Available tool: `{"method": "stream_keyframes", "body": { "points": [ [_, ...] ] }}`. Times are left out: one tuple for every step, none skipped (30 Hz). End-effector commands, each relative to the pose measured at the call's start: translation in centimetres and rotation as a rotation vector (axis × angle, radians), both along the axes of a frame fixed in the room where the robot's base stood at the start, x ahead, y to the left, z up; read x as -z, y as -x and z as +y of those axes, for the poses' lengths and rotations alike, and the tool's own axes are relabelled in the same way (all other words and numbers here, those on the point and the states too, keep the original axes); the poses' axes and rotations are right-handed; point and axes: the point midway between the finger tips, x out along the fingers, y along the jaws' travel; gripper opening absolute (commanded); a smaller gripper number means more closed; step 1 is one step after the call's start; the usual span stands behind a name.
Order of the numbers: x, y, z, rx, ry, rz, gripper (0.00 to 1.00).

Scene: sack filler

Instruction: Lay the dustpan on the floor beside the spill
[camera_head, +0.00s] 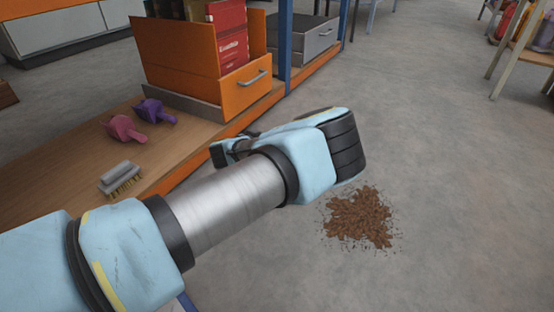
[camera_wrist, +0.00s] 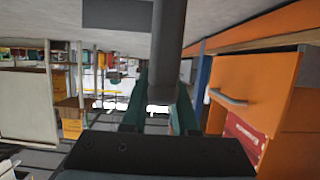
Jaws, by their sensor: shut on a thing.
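The spill (camera_head: 360,218) is a patch of brown crumbs on the grey floor, just right of and below my wrist in the head view. In the wrist view my gripper (camera_wrist: 160,112) shows green jaws shut on a dark grey handle (camera_wrist: 170,40), which looks like the dustpan's. A flat dark piece (camera_wrist: 118,14) beside the handle may be the pan; I cannot tell whether they join.
A low wooden shelf at left holds a pink scoop (camera_head: 124,130), a purple scoop (camera_head: 155,111) and a grey brush (camera_head: 120,179). Behind them is an orange drawer unit (camera_head: 243,92). A blue post (camera_head: 285,45) stands beside it. The floor right of the spill is clear.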

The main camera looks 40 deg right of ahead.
Motion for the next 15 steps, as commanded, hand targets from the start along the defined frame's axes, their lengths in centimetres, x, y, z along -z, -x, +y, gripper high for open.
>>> {"method": "stream_keyframes", "body": {
  "points": [
    [1.3,0.1,-0.1,0.002,0.001,-0.002,0.00],
    [1.5,0.0,-0.1,0.002,0.001,-0.002,0.00],
    [1.7,0.0,-0.1,0.002,0.002,-0.002,0.00],
    [1.8,0.0,-0.1,0.001,0.002,-0.001,0.00],
    [1.9,0.0,-0.1,0.001,0.003,-0.001,0.00],
    [2.2,0.0,-0.1,0.001,0.002,0.000,0.00],
    [2.5,0.0,-0.1,0.000,0.002,-0.001,0.00],
    [2.9,0.0,0.0,0.000,0.001,0.000,0.00],
    [3.4,0.0,0.0,0.001,0.001,-0.001,0.00],
    [3.9,0.0,-0.1,0.000,0.002,-0.001,0.00],
    [4.4,0.0,0.0,0.001,0.000,-0.002,0.00],
    [5.1,0.0,0.0,0.002,0.000,-0.001,0.00],
    [5.4,0.0,0.0,0.001,0.001,-0.001,0.00],
    [5.6,0.0,-0.1,0.001,0.001,-0.001,0.00],
    [5.7,0.0,-0.1,0.000,0.002,-0.001,0.00]
  ]
}}
